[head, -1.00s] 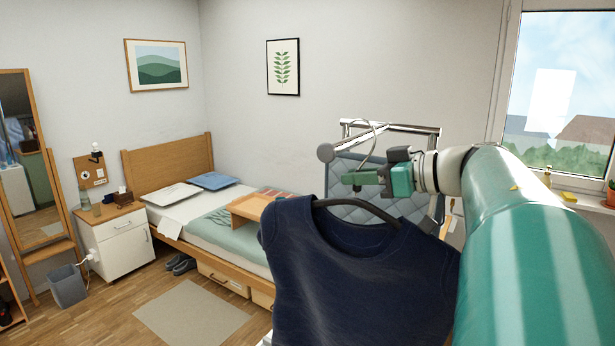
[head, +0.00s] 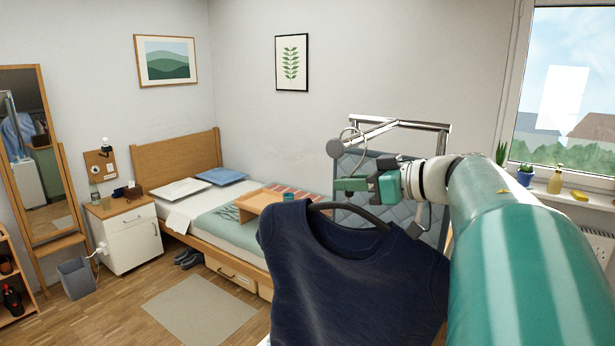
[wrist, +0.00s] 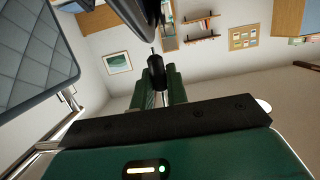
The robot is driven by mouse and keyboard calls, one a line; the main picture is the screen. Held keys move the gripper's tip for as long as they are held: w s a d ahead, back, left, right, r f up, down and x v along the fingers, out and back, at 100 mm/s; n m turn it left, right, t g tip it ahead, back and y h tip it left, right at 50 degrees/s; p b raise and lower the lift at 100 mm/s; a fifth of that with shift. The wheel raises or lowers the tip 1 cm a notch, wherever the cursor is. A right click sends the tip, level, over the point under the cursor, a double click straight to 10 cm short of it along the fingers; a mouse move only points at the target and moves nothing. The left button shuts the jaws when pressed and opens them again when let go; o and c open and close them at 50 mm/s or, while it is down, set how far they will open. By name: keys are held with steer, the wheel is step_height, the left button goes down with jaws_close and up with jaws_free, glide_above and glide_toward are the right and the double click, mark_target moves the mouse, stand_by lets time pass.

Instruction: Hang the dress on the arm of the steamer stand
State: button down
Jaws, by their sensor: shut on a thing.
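My gripper (head: 352,184) is shut on the neck of a dark hanger (head: 372,213); its fingers also show in the wrist view (wrist: 164,88). The navy dress (head: 345,270) hangs from this hanger, its lower part cut off by the picture edge. The thin wire hook (head: 350,133) rises above my gripper. The steamer stand's chrome arm (head: 372,130) ends in a round grey knob (head: 335,148). The hook overlaps the arm near this knob in the head view; I cannot tell whether it is around the arm or in front of it.
A quilted grey-blue panel (head: 345,218) stands behind my gripper and shows at left in the wrist view (wrist: 35,55). A bed (head: 190,222) with a wooden tray (head: 265,203) is behind the dress. The window sill (head: 565,190) holds plants and a bottle.

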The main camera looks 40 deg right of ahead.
steer(key=c, duration=1.3)
jaws_free()
steer(key=v, duration=1.4)
